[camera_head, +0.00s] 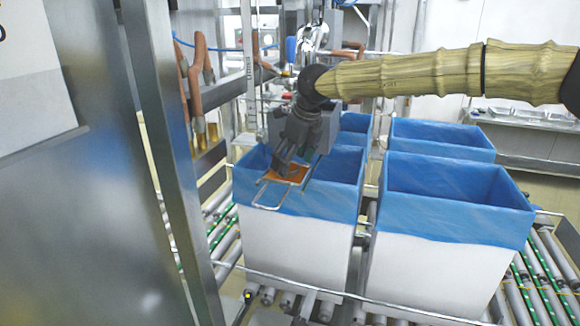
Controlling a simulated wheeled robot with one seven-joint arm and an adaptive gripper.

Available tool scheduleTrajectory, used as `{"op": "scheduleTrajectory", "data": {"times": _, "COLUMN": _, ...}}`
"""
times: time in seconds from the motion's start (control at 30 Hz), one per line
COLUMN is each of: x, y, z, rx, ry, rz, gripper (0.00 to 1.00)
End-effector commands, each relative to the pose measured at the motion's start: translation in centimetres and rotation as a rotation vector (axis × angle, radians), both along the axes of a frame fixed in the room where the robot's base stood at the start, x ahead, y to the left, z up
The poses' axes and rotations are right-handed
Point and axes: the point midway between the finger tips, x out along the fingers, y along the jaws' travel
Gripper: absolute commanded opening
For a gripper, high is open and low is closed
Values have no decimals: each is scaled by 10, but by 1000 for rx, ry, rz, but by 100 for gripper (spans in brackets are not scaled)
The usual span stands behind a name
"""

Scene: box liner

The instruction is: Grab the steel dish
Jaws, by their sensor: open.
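My gripper (287,166) is dark grey and hangs at the end of the tan-sleeved arm. It points down over the near left box and is open. Its fingertips are close to an orange plate with a bent wire frame (271,193) at the box's front left rim; I cannot tell whether they touch. No steel dish can be made out for certain. Shiny shallow metal pieces (530,116) lie on a bench at the back right, far from my gripper; their shape is too small to tell.
White boxes with blue liners stand on a roller conveyor: near left (295,245), near right (440,265), with more behind. A steel post (165,130) and large metal panel fill the left. Brown hoses (198,75) hang beside the post. The guard rail runs low around the boxes.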

Motion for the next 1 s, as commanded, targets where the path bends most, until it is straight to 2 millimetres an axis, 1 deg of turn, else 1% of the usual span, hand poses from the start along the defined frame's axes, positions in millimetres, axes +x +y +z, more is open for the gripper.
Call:
{"op": "scheduleTrajectory", "data": {"times": 0.03, "x": 0, "y": 4, "z": -3, "rx": -2, "ry": 1, "rz": 3, "gripper": 83}}
{"op": "scheduleTrajectory", "data": {"times": 0.17, "x": 1, "y": 9, "z": -8, "rx": -5, "ry": 0, "rz": 3, "gripper": 83}}
{"op": "scheduleTrajectory", "data": {"times": 0.33, "x": 1, "y": 9, "z": -8, "rx": -4, "ry": 0, "rz": 3, "gripper": 83}}
{"op": "scheduleTrajectory", "data": {"times": 0.37, "x": 1, "y": 8, "z": -8, "rx": -4, "ry": 0, "rz": 4, "gripper": 80}}
{"op": "scheduleTrajectory", "data": {"times": 0.4, "x": 1, "y": 7, "z": -8, "rx": -3, "ry": 0, "rz": 4, "gripper": 72}}
{"op": "scheduleTrajectory", "data": {"times": 0.57, "x": 1, "y": 3, "z": -9, "rx": -2, "ry": 1, "rz": 3, "gripper": 43}}
{"op": "scheduleTrajectory", "data": {"times": 0.6, "x": 1, "y": 2, "z": -10, "rx": -3, "ry": 1, "rz": 2, "gripper": 36}}
{"op": "scheduleTrajectory", "data": {"times": 1.0, "x": 0, "y": 4, "z": -12, "rx": -5, "ry": 5, "rz": 4, "gripper": 35}}
